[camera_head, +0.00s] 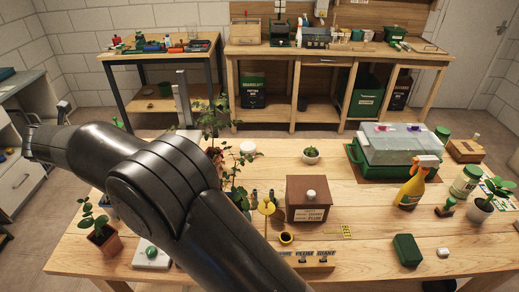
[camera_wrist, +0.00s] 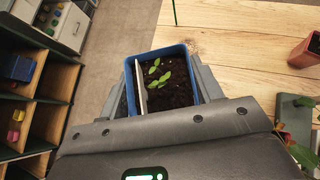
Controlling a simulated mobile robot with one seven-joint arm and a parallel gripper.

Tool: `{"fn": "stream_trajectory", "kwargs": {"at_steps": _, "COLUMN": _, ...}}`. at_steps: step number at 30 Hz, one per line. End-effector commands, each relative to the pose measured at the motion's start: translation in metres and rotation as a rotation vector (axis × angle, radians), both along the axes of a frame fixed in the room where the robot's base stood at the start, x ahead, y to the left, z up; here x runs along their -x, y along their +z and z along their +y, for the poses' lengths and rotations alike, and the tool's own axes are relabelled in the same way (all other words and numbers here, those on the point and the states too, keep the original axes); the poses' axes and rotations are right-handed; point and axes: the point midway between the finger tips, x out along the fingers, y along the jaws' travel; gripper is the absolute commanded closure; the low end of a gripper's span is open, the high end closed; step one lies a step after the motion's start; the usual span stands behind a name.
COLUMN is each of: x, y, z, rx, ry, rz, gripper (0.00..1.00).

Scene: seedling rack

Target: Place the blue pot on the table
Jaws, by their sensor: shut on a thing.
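The blue pot (camera_wrist: 191,70) is in the wrist view, square, filled with dark soil, with a small green seedling (camera_wrist: 158,74) and a pale upright label in it. My gripper (camera_wrist: 165,85) is shut on the pot, with one grey finger on each side. The pot shows over grey floor beside the table edge; its height cannot be told. The wooden table (camera_wrist: 240,40) fills the upper right of the wrist view and the front of the head view (camera_head: 380,262). In the head view my dark arm crosses the left part of the table, and I cannot make out the held pot.
Terracotta pot (camera_head: 105,240) with a plant stands at the table's left. A tall leafy plant (camera_head: 212,125), a brown box (camera_head: 309,198), a green tray with clear lid (camera_head: 400,152), a spray bottle (camera_head: 417,183) and a green block (camera_head: 407,250) take up other places. The front right middle has bare wood.

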Motion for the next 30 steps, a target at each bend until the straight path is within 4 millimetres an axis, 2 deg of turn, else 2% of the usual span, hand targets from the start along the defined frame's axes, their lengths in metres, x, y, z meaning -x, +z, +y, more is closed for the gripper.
{"fn": "stream_trajectory", "kwargs": {"at_steps": 1, "x": -0.004, "y": 0.016, "z": -0.004, "rx": -0.005, "ry": 0.010, "rz": -0.003, "gripper": 0.70}}
{"fn": "stream_trajectory", "kwargs": {"at_steps": 3, "x": -0.011, "y": 0.034, "z": -0.012, "rx": -0.006, "ry": 0.026, "rz": -0.003, "gripper": 0.70}}
{"fn": "stream_trajectory", "kwargs": {"at_steps": 8, "x": -0.035, "y": 0.068, "z": -0.042, "rx": -0.004, "ry": 0.035, "rz": -0.003, "gripper": 0.70}}
{"fn": "stream_trajectory", "kwargs": {"at_steps": 11, "x": -0.054, "y": 0.089, "z": -0.069, "rx": -0.004, "ry": 0.027, "rz": -0.003, "gripper": 0.70}}
{"fn": "stream_trajectory", "kwargs": {"at_steps": 14, "x": -0.078, "y": 0.113, "z": -0.104, "rx": -0.005, "ry": 0.008, "rz": -0.003, "gripper": 0.70}}
{"fn": "stream_trajectory", "kwargs": {"at_steps": 22, "x": -0.137, "y": 0.170, "z": -0.219, "rx": -0.003, "ry": -0.072, "rz": -0.003, "gripper": 0.70}}
{"fn": "stream_trajectory", "kwargs": {"at_steps": 27, "x": -0.167, "y": 0.186, "z": -0.294, "rx": -0.002, "ry": -0.133, "rz": -0.002, "gripper": 0.70}}
{"fn": "stream_trajectory", "kwargs": {"at_steps": 30, "x": -0.185, "y": 0.177, "z": -0.340, "rx": 0.002, "ry": -0.166, "rz": 0.002, "gripper": 0.70}}
